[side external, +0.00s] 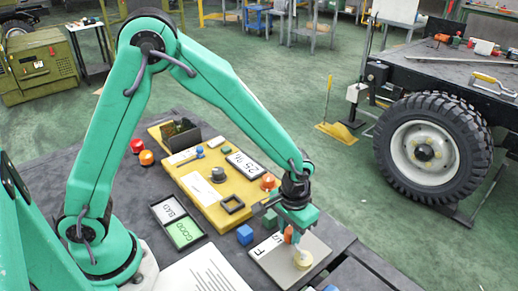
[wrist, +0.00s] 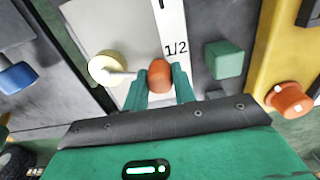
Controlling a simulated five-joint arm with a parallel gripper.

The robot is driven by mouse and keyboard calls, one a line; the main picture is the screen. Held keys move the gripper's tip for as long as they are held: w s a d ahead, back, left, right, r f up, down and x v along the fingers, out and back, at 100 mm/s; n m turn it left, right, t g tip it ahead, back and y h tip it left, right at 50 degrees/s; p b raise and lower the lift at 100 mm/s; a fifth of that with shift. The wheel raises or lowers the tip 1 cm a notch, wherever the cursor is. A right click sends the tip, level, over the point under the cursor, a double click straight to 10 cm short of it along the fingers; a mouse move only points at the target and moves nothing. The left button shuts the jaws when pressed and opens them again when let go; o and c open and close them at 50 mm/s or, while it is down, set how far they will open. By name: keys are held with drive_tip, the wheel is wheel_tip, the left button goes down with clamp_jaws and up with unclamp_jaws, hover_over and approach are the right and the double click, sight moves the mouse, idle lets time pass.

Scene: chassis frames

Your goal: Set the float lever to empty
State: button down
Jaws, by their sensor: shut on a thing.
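The float lever has a cream round hub (side external: 303,259), a pale rod and an orange knob (wrist: 160,77). It is mounted on a light grey gauge panel (side external: 312,247) with a white scale strip (wrist: 172,25). An F shows on the strip in the side view, and 1/2 in the wrist view. The knob lies beside the 1/2 mark, with the rod running from the hub toward it. My gripper (wrist: 162,88) is shut on the knob, one green finger on each side. The empty mark is not visible in either view.
A yellow board (side external: 205,197) with small parts and an orange button (wrist: 290,98) lies alongside. BAD and GOOD trays (side external: 203,238) sit nearer my base. The dark table's edge is close beyond the panel.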

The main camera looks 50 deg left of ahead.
drive_tip(key=shift+w+d+m, duration=0.15)
drive_tip(key=shift+w+m, duration=0.25)
drive_tip(key=shift+m, duration=0.35)
drive_tip(key=shift+w+d+m, duration=0.15)
drive_tip(key=shift+w+m, duration=0.25)
drive_tip(key=shift+m, duration=0.35)
drive_tip(key=c, duration=1.1)
unclamp_jaws()
drive_tip(key=shift+c, duration=0.2)
drive_tip(key=shift+r, duration=0.15)
wheel_tip(320, 180, up, 8)
drive_tip(key=shift+f, duration=0.2)
